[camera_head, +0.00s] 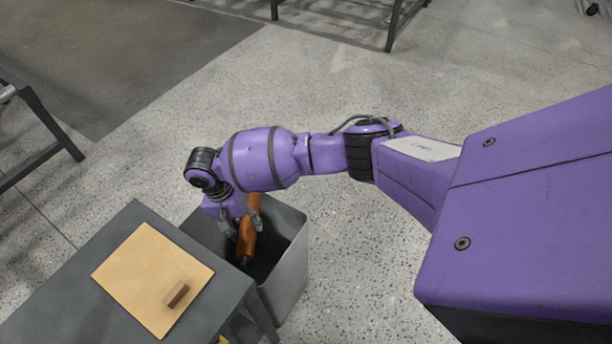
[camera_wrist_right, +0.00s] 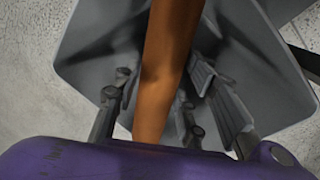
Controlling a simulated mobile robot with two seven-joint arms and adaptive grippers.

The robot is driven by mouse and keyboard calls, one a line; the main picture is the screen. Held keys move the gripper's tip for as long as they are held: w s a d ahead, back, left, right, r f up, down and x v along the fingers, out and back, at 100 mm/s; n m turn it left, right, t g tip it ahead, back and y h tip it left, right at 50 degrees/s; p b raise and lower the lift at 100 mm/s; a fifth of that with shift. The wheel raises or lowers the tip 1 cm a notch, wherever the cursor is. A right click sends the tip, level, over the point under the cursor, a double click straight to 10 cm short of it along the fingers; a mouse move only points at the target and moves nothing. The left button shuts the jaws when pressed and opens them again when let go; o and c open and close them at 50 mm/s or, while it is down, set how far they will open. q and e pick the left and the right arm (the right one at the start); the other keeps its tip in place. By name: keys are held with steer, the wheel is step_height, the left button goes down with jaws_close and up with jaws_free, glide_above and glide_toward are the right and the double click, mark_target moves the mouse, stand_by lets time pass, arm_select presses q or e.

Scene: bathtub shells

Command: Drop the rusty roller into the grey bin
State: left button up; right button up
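The rusty roller (camera_head: 247,232) is a long orange-brown cylinder, tilted, over the mouth of the grey bin (camera_head: 288,272). My right gripper (camera_head: 244,224) points down at the bin's opening, with its fingers on either side of the roller, and appears shut on it. In the right wrist view the roller (camera_wrist_right: 168,65) runs between the fingers of the right gripper (camera_wrist_right: 162,90), with the bin's grey walls (camera_wrist_right: 90,45) behind. The exact finger contact is partly hidden. My left gripper is not in view.
A dark grey table (camera_head: 60,290) stands left of the bin, close to its rim. On it lies a tan board (camera_head: 140,270) with a small brown block (camera_head: 176,294). Metal frames stand at the far left and top. The speckled floor right of the bin is clear.

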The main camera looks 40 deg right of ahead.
steer(key=o, duration=0.4)
steer(key=shift+w+r, duration=0.1)
steer(key=shift+c, duration=0.2)
step_height(320, 180, up, 12)
steer(key=w+a, duration=0.1)
steer(key=a, duration=0.1)
steer(key=shift+w, duration=0.25)
steer(key=shift+s+d+f, duration=0.1)
steer(key=shift+f, duration=0.1)
